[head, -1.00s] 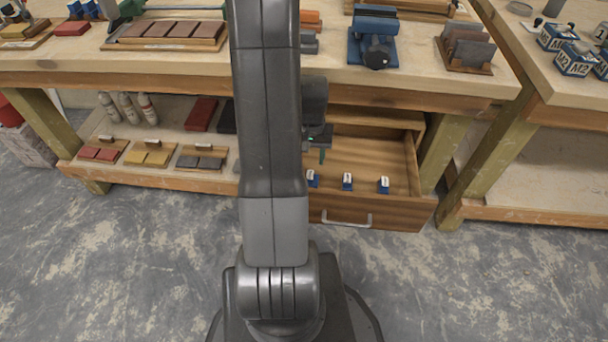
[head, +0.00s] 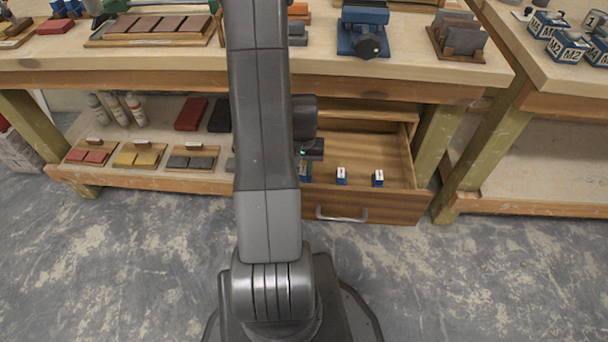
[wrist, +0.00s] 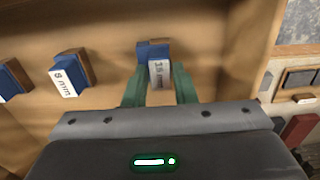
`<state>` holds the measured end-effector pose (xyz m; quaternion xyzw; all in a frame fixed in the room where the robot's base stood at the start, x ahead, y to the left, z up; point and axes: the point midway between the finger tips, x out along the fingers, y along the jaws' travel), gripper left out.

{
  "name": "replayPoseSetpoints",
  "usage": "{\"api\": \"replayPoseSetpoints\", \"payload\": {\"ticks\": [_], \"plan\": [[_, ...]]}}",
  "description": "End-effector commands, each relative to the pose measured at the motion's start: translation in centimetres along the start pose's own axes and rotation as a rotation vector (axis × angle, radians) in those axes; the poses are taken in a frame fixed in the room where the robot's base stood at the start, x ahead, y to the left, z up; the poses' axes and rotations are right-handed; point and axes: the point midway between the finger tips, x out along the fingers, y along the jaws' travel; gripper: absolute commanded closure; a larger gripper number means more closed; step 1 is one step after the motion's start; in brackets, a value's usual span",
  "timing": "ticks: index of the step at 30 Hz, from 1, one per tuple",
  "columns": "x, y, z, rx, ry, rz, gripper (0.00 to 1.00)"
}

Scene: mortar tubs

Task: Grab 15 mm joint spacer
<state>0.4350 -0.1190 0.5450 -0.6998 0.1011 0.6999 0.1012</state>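The 15 mm joint spacer (wrist: 159,70) is a small blue and brown block with a white "15 mm" label, in the drawer. In the wrist view it stands between the green fingers of my gripper (wrist: 159,84), one finger on each side. The fingers look open around it, with little room at the sides; contact is not clear. In the head view my gripper is low in the drawer at its left part, and my arm hides much of it. Part of this spacer (head: 304,171) shows just under my gripper.
The open drawer (head: 365,206) also holds an 8 mm spacer (wrist: 67,77) and another spacer (head: 378,178) beyond it. The bench top (head: 190,62) overhangs the drawer. A shelf with bottles and sample boards (head: 140,158) is at the left. The drawer floor behind the spacers is clear.

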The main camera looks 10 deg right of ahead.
Motion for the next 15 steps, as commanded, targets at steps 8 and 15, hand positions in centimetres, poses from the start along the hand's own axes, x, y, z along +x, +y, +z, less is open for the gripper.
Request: {"api": "replayPoseSetpoints", "payload": {"ticks": [8, 15], "plan": [[0.0, 0.0, 0.0, 0.000, 0.000, 0.000, 1.00], [-1.4, 0.0, -0.1, 0.000, 0.004, -0.001, 1.00]]}}
